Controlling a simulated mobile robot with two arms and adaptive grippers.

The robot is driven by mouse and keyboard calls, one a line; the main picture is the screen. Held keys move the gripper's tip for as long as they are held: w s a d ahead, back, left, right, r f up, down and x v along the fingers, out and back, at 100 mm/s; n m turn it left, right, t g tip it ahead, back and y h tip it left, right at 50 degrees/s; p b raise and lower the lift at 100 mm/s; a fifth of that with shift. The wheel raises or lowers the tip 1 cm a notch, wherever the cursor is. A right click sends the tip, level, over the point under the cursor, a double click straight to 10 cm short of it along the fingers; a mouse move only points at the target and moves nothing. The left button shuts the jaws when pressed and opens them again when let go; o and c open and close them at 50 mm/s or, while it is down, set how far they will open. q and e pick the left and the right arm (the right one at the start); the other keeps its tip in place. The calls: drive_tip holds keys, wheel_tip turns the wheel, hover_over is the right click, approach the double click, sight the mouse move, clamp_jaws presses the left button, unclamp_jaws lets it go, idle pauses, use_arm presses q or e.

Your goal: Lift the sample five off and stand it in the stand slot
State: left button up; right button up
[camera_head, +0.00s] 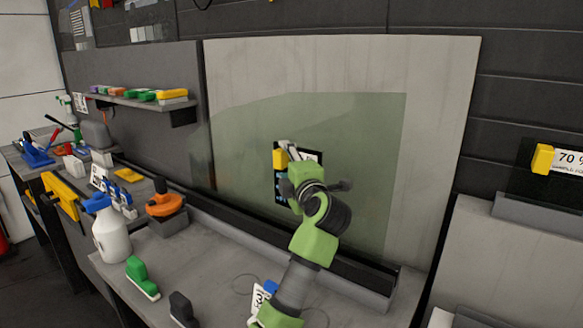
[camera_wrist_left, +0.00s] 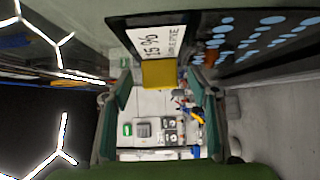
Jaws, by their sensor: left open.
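The sample (camera_head: 280,186) is a dark film card with a yellow tab (camera_head: 280,160) and a white label, upright against the tinted glass (camera_head: 370,150). My left gripper (camera_head: 292,162) is at the card and covers part of it. In the left wrist view the yellow tab (camera_wrist_left: 159,74) lies between the open fingers of the left gripper (camera_wrist_left: 158,88), with a gap on each side. The label (camera_wrist_left: 160,42) seems to read 15 %, and blue dots show on the dark film (camera_wrist_left: 260,40). I cannot make out the stand slot. My right gripper is not in view.
A 70 % sample (camera_head: 545,175) is at the far right.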

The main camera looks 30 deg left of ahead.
use_arm(q)
drive_tip(key=shift+w+a, duration=0.3)
drive_tip(key=shift+a, duration=0.05)
drive_tip(key=c, duration=1.2)
drive_tip(key=shift+c, duration=0.6)
